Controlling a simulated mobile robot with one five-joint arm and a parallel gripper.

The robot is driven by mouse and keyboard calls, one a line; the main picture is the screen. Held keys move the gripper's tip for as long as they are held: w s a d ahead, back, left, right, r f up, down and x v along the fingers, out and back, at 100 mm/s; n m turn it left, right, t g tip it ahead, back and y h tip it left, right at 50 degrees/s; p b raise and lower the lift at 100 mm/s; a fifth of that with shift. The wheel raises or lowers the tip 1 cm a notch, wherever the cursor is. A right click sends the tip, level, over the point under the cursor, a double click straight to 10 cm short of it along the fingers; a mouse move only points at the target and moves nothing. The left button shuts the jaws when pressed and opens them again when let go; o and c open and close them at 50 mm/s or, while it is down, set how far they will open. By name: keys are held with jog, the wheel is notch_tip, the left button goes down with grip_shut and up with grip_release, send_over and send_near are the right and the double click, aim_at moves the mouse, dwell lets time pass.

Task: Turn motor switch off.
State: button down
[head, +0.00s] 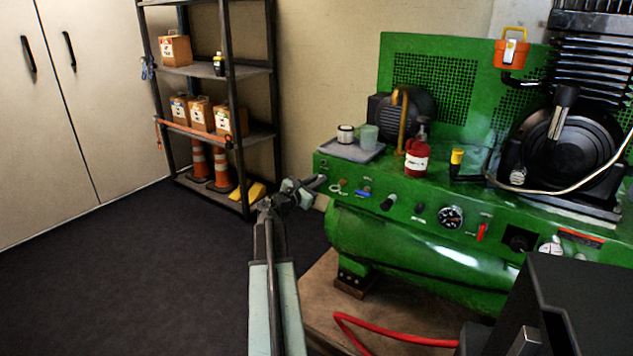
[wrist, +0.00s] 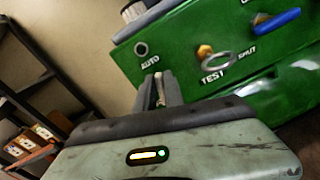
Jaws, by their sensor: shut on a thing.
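The green compressor's control panel (head: 345,180) runs along its front edge, and its left end fills the upper right of the wrist view (wrist: 205,40). My gripper (head: 316,184) is at this left end. In the wrist view its narrow fingers (wrist: 158,90) are together just below the AUTO label and a small round fitting (wrist: 141,48). They are shut on what appears to be the motor switch, which is mostly hidden between them. Its exact position, up or down, cannot be told.
A grey tray (head: 330,150) with cups sits above the panel. A shelf (head: 245,140) with boxes and cones stands left. The dark floor is open.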

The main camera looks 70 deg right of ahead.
jog(key=shift+s+f+m+b, duration=0.1)
jog(key=shift+f+m+b, duration=0.1)
jog(key=shift+m, duration=2.2)
jog(key=shift+s+f+m+b, duration=0.15)
jog(key=shift+f+m+b, duration=0.05)
jog(key=shift+m, duration=2.2)
jog(key=shift+s+f+m+b, duration=0.1)
jog(key=shift+f+m+b, duration=0.1)
jog(key=shift+m, duration=2.2)
jog(key=c, duration=1.5)
grip_release()
jog(key=shift+o, duration=0.2)
jog(key=shift+a, duration=0.15)
